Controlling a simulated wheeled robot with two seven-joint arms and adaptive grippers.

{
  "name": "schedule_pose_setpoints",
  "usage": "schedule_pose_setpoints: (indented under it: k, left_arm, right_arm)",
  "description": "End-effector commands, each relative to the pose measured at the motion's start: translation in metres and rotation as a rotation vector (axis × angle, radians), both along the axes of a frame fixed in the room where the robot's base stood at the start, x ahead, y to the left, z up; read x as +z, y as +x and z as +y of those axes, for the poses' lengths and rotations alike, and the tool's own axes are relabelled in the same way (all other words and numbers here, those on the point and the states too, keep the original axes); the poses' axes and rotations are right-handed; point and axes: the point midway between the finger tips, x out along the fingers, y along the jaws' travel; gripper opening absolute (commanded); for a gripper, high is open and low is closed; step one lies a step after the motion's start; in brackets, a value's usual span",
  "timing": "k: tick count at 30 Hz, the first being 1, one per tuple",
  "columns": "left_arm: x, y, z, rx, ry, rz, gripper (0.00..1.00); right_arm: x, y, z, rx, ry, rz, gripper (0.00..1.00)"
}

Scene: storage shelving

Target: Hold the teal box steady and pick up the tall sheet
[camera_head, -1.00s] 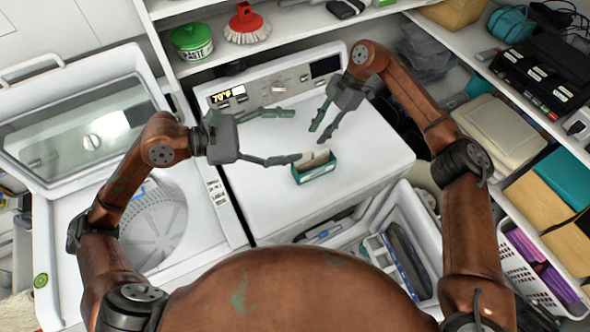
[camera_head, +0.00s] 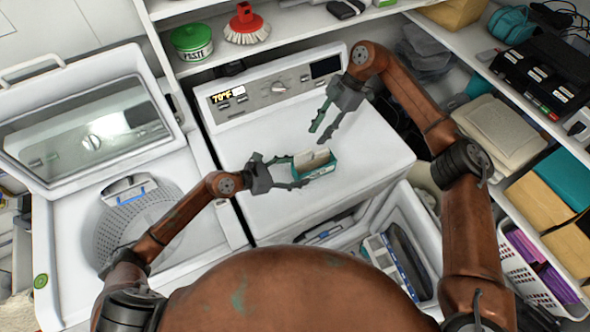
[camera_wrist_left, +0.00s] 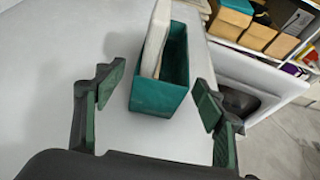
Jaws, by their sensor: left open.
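The small teal box (camera_head: 318,170) stands on the white dryer top, open side up. In the left wrist view the teal box (camera_wrist_left: 160,97) lies ahead, between the lines of the two fingers. A pale tall sheet (camera_wrist_left: 156,38) stands in it and rises above its rim; it shows small in the head view (camera_head: 312,158). My left gripper (camera_head: 290,173) is open at the box's left end, and the left wrist view (camera_wrist_left: 152,105) shows gaps between the box and both fingers. My right gripper (camera_head: 324,128) is open and empty above the dryer, behind the box.
The dryer top (camera_head: 375,150) is clear around the box. Its control panel (camera_head: 275,85) rises at the back. An open washer (camera_head: 75,240) is at the left. A white bin (camera_head: 415,225) with items sits in front, and loaded shelves (camera_head: 540,130) stand at the right.

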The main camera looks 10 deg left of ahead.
Motion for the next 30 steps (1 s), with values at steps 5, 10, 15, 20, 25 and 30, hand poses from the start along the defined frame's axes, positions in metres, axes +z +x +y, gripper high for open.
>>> schedule_pose_setpoints:
  k: [5, 10, 15, 20, 25, 30]
  left_arm:
    - [-0.008, 0.011, -0.020, -0.002, -0.004, 0.000, 0.64]
    - [-0.017, 0.024, -0.040, -0.001, -0.003, 0.000, 0.64]
    - [-0.025, 0.033, -0.053, -0.001, -0.002, 0.001, 0.64]
    - [-0.027, 0.036, -0.058, -0.001, -0.001, 0.000, 0.64]
    - [-0.027, 0.036, -0.058, -0.001, -0.001, 0.000, 0.64]
    - [-0.027, 0.036, -0.058, -0.001, -0.001, 0.000, 0.56]
  right_arm:
    - [0.000, 0.000, 0.000, 0.000, 0.000, 0.000, 0.29]
    - [0.000, 0.000, 0.000, 0.000, 0.000, 0.000, 0.29]
    - [0.000, 0.000, 0.000, 0.000, 0.000, 0.000, 0.29]
    - [0.000, 0.000, 0.000, 0.000, 0.000, 0.000, 0.29]
    - [0.000, 0.000, 0.000, 0.000, 0.000, 0.000, 0.29]
    - [0.000, 0.000, 0.000, 0.000, 0.000, 0.000, 0.29]
